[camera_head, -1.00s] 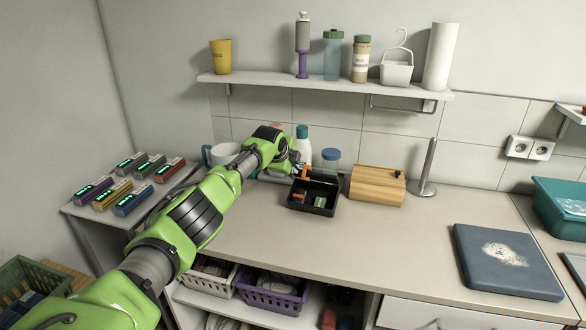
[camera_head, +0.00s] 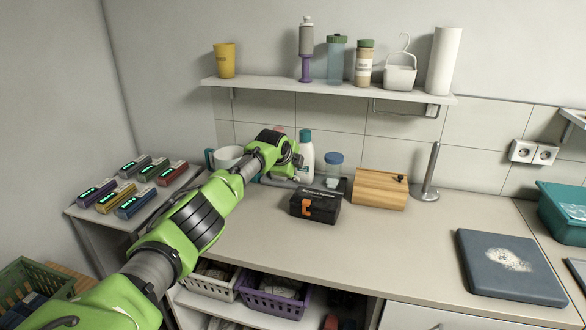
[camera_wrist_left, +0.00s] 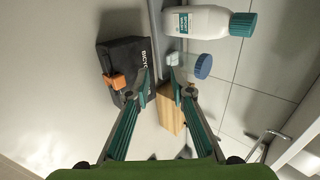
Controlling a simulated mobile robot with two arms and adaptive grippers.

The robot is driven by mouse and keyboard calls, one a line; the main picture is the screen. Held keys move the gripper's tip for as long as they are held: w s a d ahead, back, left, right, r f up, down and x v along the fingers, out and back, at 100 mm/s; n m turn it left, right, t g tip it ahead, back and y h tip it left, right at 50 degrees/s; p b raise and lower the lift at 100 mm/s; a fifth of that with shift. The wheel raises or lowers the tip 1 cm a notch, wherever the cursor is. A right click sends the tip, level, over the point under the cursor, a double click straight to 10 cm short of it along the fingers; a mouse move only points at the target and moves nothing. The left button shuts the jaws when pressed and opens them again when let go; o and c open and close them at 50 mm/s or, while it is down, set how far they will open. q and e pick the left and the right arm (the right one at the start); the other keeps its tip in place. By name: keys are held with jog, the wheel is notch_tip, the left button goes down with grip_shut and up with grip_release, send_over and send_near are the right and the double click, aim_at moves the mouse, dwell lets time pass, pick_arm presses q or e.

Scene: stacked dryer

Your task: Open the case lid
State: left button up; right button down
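The black case (camera_head: 314,206) stands on the counter with its lid down and an orange latch (camera_head: 306,206) on its front. In the left wrist view the case (camera_wrist_left: 118,62) lies left of my fingers, with its orange latch (camera_wrist_left: 114,82) and white lettering along one edge. My left gripper (camera_wrist_left: 161,82) is open, its two teal-padded fingers apart with nothing gripped between them. In the head view the left gripper (camera_head: 297,160) is behind the case, its fingertips partly hidden. I cannot tell whether a finger touches the case. My right gripper is not in view.
A wooden box (camera_head: 379,190) stands right of the case. Behind are a white bottle (camera_head: 306,158), a blue-lidded jar (camera_head: 333,166) and a white mug (camera_head: 228,156). A metal stand (camera_head: 428,175) is farther right. The counter in front of the case is clear.

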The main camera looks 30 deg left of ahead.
pick_arm(q)
jog(key=v, duration=1.2)
jog(key=shift+f, duration=0.15)
dwell(0.3)
